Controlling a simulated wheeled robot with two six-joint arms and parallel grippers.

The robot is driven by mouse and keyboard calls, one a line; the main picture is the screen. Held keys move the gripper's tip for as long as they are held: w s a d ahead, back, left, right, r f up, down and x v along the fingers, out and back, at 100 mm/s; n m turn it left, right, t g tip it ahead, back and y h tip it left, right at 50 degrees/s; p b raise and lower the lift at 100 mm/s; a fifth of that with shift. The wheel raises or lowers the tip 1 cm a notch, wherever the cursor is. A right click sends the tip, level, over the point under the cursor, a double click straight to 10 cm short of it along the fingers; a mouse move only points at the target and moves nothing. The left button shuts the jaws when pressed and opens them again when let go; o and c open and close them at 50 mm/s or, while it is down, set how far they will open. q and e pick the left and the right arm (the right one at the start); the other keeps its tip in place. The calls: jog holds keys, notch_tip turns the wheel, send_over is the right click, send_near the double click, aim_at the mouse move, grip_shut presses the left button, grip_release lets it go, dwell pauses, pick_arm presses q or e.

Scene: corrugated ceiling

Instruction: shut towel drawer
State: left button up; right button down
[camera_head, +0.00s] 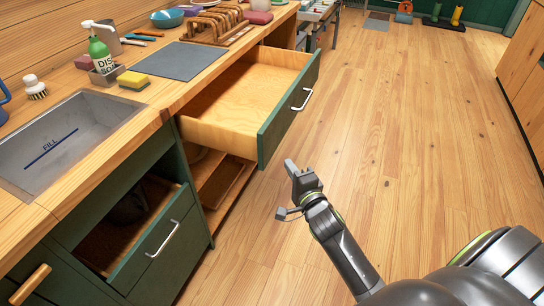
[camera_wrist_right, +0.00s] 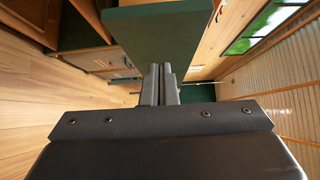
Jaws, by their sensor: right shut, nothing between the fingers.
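A wide upper drawer (camera_head: 252,97) with a dark green front and a white bar handle (camera_head: 302,99) stands pulled far out from under the counter. The visible part of its wooden inside is empty. A lower drawer (camera_head: 157,243) at the left is also open, with a dark thing inside that I cannot make out. No towel or label shows which is the towel drawer. My right gripper (camera_head: 291,168) is shut and empty, in front of the upper drawer's near corner and apart from it. In the right wrist view, its closed fingers (camera_wrist_right: 161,80) point toward a green panel (camera_wrist_right: 158,32). My left gripper is out of view.
The counter holds a sink (camera_head: 60,140), a green soap bottle (camera_head: 99,48), a yellow sponge (camera_head: 133,80), a grey mat (camera_head: 180,61) and a wooden rack (camera_head: 212,25). The wooden floor (camera_head: 400,130) to the right is clear.

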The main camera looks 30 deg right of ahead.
aim_at(267, 148)
jog(key=w, duration=0.2)
jog(key=w+a, duration=0.1)
jog(key=w, duration=0.1)
jog(key=w+a, duration=0.1)
jog(key=w, duration=0.1)
jog(key=shift+w+a+p, duration=0.1)
jog(key=shift+a+p, duration=0.1)
jog(key=shift+p, duration=0.2)
